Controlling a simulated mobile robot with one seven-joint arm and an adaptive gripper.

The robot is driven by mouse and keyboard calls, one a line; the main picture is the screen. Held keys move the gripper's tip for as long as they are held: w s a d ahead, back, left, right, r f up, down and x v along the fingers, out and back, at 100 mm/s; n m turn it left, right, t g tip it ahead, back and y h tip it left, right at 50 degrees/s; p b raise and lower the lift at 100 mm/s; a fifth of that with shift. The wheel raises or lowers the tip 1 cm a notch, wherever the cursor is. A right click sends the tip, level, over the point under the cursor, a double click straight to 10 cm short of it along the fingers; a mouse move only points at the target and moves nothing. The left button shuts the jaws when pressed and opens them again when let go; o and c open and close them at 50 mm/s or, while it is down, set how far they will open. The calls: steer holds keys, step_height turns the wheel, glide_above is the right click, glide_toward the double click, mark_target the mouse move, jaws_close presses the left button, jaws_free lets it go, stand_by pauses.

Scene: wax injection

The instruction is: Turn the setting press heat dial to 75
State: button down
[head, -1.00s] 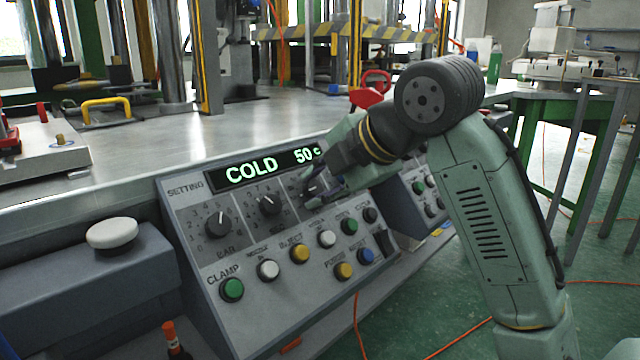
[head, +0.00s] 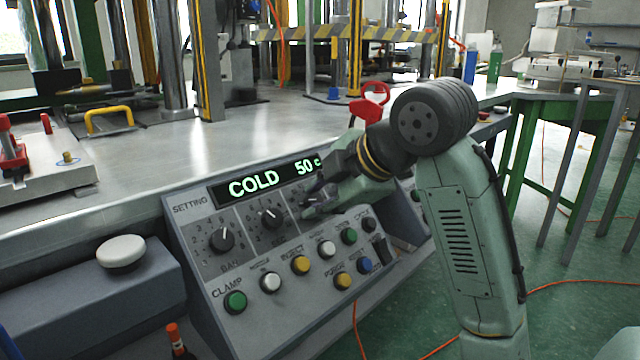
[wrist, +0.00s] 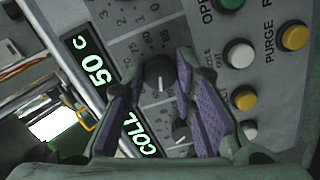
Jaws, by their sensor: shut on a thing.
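The setting press panel (head: 205,282) is a sloped grey console with a lit display (head: 268,178) reading COLD 50 c. Three black dials sit in a row under the display. The right-hand dial (wrist: 158,74) is between my gripper's fingertips in the wrist view, and my gripper (head: 311,199) is shut on it. Its white pointer line shows in the wrist view. The left dial (head: 221,239) and middle dial (head: 271,217) are uncovered.
Below the dials are coloured push buttons, among them a green clamp button (head: 235,302) and a yellow one (head: 300,265). A white round button (head: 120,251) stands on a grey box at left. A red handle (head: 370,102) rises behind the arm.

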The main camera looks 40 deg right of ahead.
steer(key=m+p, duration=0.6)
steer(key=shift+r, duration=0.3)
steer(key=m+p, duration=0.3)
steer(key=p, duration=0.2)
steer(key=shift+m+g, duration=0.3)
steer(key=shift+m, duration=0.1)
steer(key=m+p, duration=0.3)
steer(key=p, duration=0.2)
steer(key=shift+m+y, duration=0.3)
steer(key=shift+y, duration=0.1)
steer(key=m+p, duration=0.3)
steer(key=p, duration=0.2)
steer(key=shift+r+m, duration=0.1)
steer(key=shift+m, duration=0.2)
steer(key=m+p, duration=0.3)
steer(key=p, duration=0.3)
steer(key=shift+y, duration=0.3)
steer(key=m+p, duration=0.4)
steer(key=p, duration=0.2)
steer(key=shift+f+m+p, duration=0.35)
steer(key=shift+m+p, duration=0.45)
steer(key=shift+p, duration=0.3)
steer(key=shift+f, duration=0.1)
